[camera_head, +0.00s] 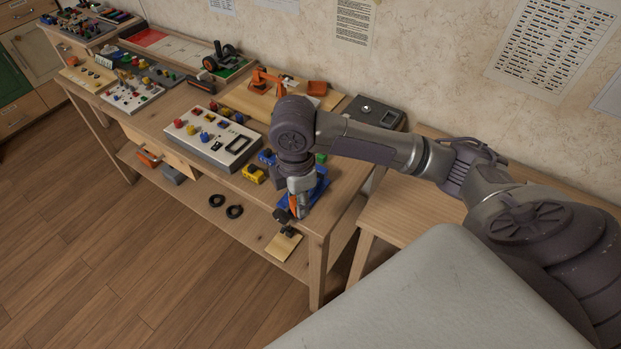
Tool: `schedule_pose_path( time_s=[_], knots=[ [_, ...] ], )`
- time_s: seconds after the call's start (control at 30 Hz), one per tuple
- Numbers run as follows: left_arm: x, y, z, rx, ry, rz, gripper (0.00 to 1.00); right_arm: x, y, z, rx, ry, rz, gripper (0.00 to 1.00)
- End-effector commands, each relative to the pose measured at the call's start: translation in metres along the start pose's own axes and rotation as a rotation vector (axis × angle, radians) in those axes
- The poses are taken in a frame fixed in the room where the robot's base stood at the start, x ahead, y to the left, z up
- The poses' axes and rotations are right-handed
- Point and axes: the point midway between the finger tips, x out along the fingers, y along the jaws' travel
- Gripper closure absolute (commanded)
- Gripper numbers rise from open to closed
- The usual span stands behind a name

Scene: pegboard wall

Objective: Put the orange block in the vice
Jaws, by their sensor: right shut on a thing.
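My right gripper (299,200) reaches down over the near right corner of the workbench. It is shut on the orange block (293,204), of which only a small part shows between the fingers. The blue vice (320,187) is at this corner, right by the gripper and partly hidden behind it. The dark end of the vice (283,215) sticks out past the bench's front edge. I cannot tell from here whether the block is between the vice jaws or above them. My left gripper is not in view.
A white control panel (211,140) with coloured knobs lies left of the gripper, and a yellow part (253,174) lies nearer. An orange model arm (268,80) and a grey box (370,110) stand behind. Black rings (234,211) lie on the lower shelf.

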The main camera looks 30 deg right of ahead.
Motion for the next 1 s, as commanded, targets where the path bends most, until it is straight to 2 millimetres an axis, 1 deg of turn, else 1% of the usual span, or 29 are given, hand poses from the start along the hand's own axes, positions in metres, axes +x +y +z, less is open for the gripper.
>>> schedule_pose_path(
  time_s=[0.03,0.1,0.2,0.3,0.4,0.47,0.53,0.8,0.9,1.0],
  knots=[
    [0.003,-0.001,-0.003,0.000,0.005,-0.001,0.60,-0.007,0.007,0.003,-0.097,-0.001,0.006,0.94],
    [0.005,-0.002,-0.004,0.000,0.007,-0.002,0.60,-0.015,0.014,0.006,-0.233,0.001,0.004,0.94],
    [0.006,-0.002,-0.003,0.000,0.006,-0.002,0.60,-0.025,0.020,0.009,-0.382,0.004,0.005,0.94],
    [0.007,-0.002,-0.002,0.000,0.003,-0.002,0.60,-0.031,0.023,0.011,-0.475,0.008,0.004,0.94],
    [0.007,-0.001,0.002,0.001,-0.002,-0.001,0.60,-0.031,0.028,0.014,-0.516,0.008,0.002,0.94],
    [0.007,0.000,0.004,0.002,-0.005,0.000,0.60,-0.027,0.034,0.019,-0.523,0.009,0.001,0.94],
    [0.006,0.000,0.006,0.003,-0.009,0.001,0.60,-0.019,0.044,0.027,-0.522,0.009,-0.001,0.94],
    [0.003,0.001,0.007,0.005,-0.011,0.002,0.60,0.018,0.092,0.064,-0.520,0.009,0.001,0.94],
    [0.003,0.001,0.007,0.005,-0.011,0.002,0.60,0.028,0.106,0.073,-0.522,0.010,0.001,0.94],
    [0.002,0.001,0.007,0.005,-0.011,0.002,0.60,0.035,0.114,0.079,-0.524,0.010,0.003,0.94]
  ],
)
